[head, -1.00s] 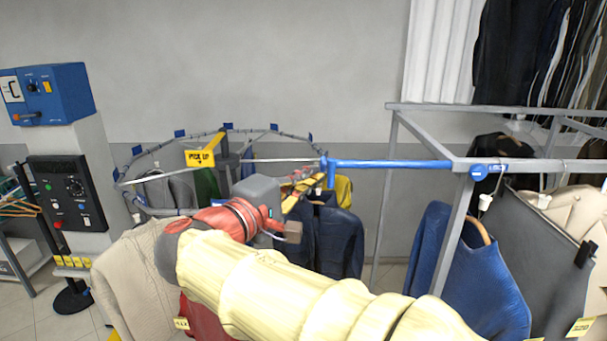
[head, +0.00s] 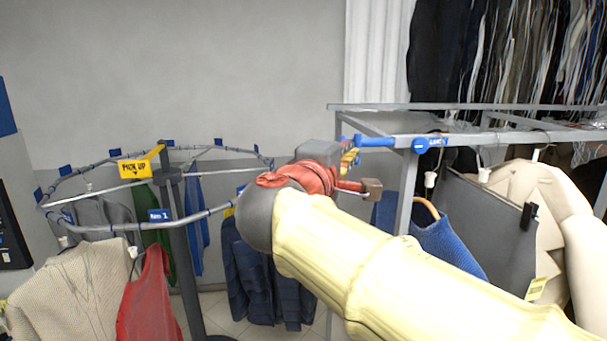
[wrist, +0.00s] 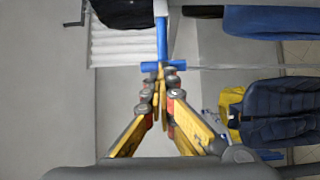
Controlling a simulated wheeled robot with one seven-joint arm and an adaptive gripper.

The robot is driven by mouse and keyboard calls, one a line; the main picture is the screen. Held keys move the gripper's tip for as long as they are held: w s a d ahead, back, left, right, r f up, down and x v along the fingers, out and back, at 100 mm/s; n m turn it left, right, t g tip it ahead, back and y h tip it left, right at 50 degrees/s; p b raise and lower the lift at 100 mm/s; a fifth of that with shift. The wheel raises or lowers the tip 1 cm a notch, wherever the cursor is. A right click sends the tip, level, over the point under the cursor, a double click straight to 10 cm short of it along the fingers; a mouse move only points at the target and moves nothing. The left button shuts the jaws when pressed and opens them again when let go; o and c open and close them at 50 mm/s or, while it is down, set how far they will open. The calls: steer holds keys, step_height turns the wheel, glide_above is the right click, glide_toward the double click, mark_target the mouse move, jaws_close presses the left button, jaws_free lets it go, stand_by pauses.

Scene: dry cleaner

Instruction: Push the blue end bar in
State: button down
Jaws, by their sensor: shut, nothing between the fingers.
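The blue end bar (head: 376,142) sticks out leftward from the grey rail frame, level, by the round blue tag. In the wrist view the bar (wrist: 161,40) runs straight ahead of my fingers, with a blue crosspiece (wrist: 176,64) at its near end. My gripper (wrist: 160,72) is shut and empty, its tips together at the middle of the crosspiece. I cannot tell whether they press on it. In the head view my gripper (head: 350,158) is mostly hidden behind my red wrist, close to the bar's left end.
The oval carousel rail (head: 190,215) with hanging garments and a yellow pick-up sign (head: 135,169) stands at the left. The grey rail frame (head: 405,190) stands right, with a blue garment (head: 445,240) and pale coats (head: 530,190) hanging near my arm.

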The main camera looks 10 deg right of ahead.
steer(key=d+b, duration=0.2)
steer(key=d, duration=0.5)
stand_by(0.4)
